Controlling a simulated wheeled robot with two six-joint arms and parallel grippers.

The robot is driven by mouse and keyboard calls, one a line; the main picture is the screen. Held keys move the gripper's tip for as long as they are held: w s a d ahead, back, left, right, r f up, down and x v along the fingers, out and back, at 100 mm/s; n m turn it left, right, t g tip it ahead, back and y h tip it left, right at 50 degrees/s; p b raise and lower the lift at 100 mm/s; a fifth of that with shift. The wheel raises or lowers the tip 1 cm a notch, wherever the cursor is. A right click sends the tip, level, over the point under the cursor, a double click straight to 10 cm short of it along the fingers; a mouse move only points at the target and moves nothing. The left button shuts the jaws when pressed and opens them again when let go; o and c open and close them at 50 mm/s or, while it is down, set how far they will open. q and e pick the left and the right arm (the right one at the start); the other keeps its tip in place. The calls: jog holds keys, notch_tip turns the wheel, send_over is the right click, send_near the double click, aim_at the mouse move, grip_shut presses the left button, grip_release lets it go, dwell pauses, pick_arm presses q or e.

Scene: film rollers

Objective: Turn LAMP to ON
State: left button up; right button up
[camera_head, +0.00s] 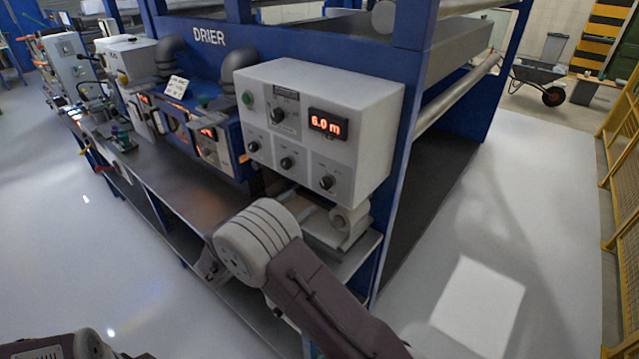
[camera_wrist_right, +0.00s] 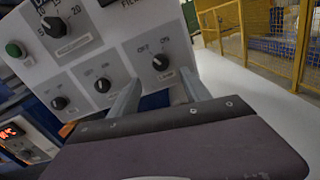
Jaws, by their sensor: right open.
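The LAMP knob (camera_wrist_right: 160,62) is a small black rotary knob at the lower right of the grey control panel (camera_head: 370,100). It has OFF and ON marks above it and also shows in the head view (camera_head: 327,182). Its exact pointer direction is too small to tell. In the head view my right wrist hides much of this gripper. My left gripper's fingers do not show.
Two similar knobs (camera_head: 253,146) (camera_head: 287,163) sit left of the LAMP knob. Above are a larger dial (camera_head: 279,115), a green button (camera_head: 247,98) and a red display (camera_head: 325,123) reading 6.0 m. A roller (camera_head: 350,220) lies below the panel.

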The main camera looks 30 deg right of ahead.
aim_at(323, 186)
jog(key=p+x, duration=0.3)
jog(key=x, duration=0.6)
jog(key=shift+d+f, duration=0.1)
grip_shut()
